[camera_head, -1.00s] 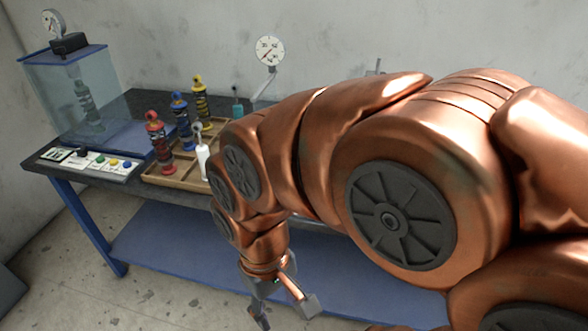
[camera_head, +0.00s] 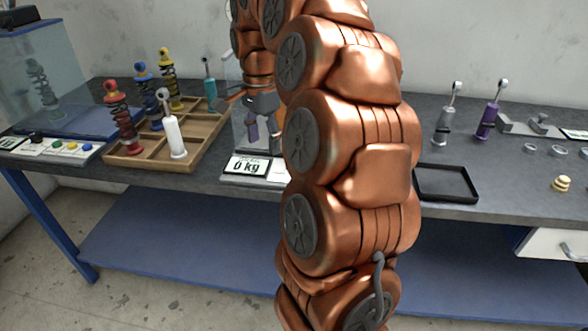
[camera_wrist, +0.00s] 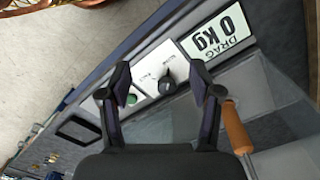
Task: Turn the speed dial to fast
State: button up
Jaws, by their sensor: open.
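The speed dial (camera_wrist: 167,86) is a small dark knob on a white panel, with tiny lettering beside it too small to read surely. It shows in the wrist view beside the DRAG 0 kg display (camera_wrist: 217,33) and a green button (camera_wrist: 131,99). My gripper (camera_wrist: 158,84) is open, its two dark fingers spread either side of the dial in the picture, with nothing between them. I cannot tell how far above the dial they are. In the head view my gripper (camera_head: 259,132) hangs behind the display (camera_head: 250,167); my arm hides the dial there.
A clear-walled case stands by the panel, with an orange-brown handle (camera_wrist: 236,127) close to my right finger. A wooden tray (camera_head: 201,148) with several shocks stands left of the display in the head view. A black tray (camera_head: 446,198) lies to the right.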

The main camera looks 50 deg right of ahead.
jog(key=d+f+m, duration=0.1)
jog(key=d+m, duration=0.1)
jog(key=d, duration=0.1)
jog(key=d+f+m+b, duration=0.1)
jog(key=d+m, duration=0.1)
jog(key=d, duration=0.2)
jog(key=d+f+m+b, duration=0.1)
jog(key=d+m, duration=0.1)
jog(key=d, duration=0.1)
jog(key=shift+w+d, duration=0.15)
jog(key=shift+f, duration=3.75)
jog(key=shift+c, duration=0.4)
jog(key=c, duration=1.1)
jog(key=shift+o, duration=0.2)
